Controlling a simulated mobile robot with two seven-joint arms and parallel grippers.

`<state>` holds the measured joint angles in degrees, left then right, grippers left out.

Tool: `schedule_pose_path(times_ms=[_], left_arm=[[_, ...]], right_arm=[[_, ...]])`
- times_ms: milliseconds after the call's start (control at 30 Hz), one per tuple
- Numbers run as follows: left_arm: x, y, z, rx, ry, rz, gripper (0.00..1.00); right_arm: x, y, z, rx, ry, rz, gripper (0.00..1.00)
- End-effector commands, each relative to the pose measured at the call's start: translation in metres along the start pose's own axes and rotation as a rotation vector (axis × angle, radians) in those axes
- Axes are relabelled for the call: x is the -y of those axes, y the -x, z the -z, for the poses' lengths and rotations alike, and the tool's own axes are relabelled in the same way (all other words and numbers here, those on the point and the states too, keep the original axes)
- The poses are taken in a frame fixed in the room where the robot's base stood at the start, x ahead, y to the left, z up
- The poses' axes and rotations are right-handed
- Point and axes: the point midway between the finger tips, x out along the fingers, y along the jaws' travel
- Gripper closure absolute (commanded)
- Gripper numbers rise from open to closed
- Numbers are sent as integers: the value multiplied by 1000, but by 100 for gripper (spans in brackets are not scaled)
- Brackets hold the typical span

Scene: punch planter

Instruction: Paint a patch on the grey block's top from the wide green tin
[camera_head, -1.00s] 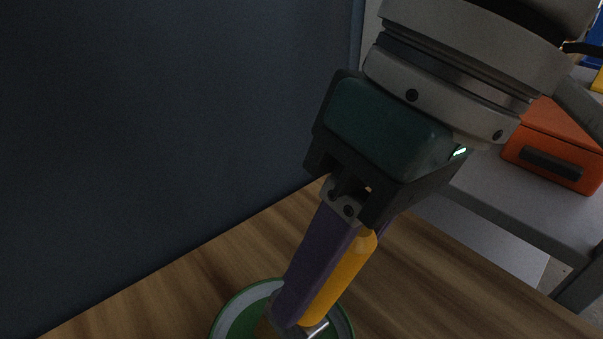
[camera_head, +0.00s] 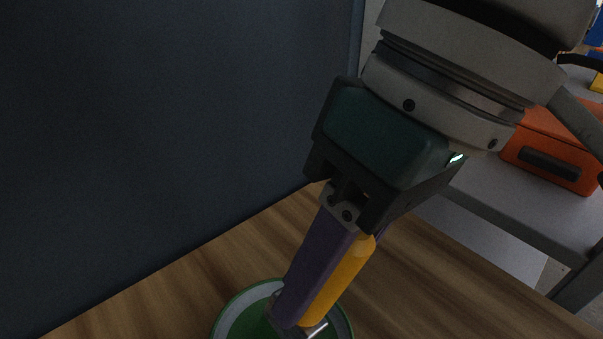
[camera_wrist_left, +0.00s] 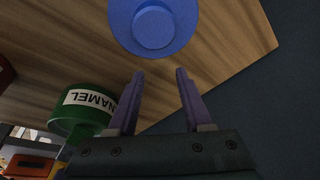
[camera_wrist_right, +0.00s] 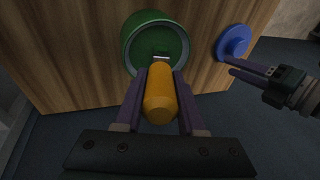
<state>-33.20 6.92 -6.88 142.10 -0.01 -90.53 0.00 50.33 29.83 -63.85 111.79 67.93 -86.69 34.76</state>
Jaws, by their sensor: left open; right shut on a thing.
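My right gripper (camera_head: 300,312) is shut on the orange-yellow handle (camera_head: 338,280) of a brush and points it down into the wide green tin (camera_head: 222,322) at the bottom of the head view. In the right wrist view the handle (camera_wrist_right: 160,98) lies between the fingers, and its metal collar shows inside the tin (camera_wrist_right: 130,48). The bristles are hidden from sight. The left wrist view shows the tin's ENAMEL label (camera_wrist_left: 90,98). My left gripper (camera_wrist_left: 160,73) is open and empty, with its fingertips towards a blue disc with a round knob (camera_wrist_left: 152,27). The grey block is not in view.
The tin stands on a wooden tabletop (camera_head: 420,285). The blue disc also shows in the right wrist view (camera_wrist_right: 234,42), close to my left fingers. An orange box (camera_head: 555,150) sits on a grey shelf (camera_head: 480,200) at the right. A dark panel (camera_head: 170,120) fills the left.

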Motion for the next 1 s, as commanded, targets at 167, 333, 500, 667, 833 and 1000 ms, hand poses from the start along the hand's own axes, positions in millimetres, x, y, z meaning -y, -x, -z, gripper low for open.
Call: schedule_pose_path(times_ms=[167,333,500,667,833,1000], left_arm=[[0,1,0,0,0,0,50],[0,2,1,0,0,0,50],[0,3,1,1,0,0,50],[0,4,1,1,0,0,50],[0,5,1,1,1,0,50],[0,6,2,1,1,-1,50]], right_arm=[[0,-1,0,2,0,0,100],[0,-1,-1,2,0,0,100],[0,-1,-1,2,0,0,100],[0,-1,-1,2,0,-1,100],[-1,-2,-1,3,0,-2,100],[-1,-2,-1,3,0,-2,100]])
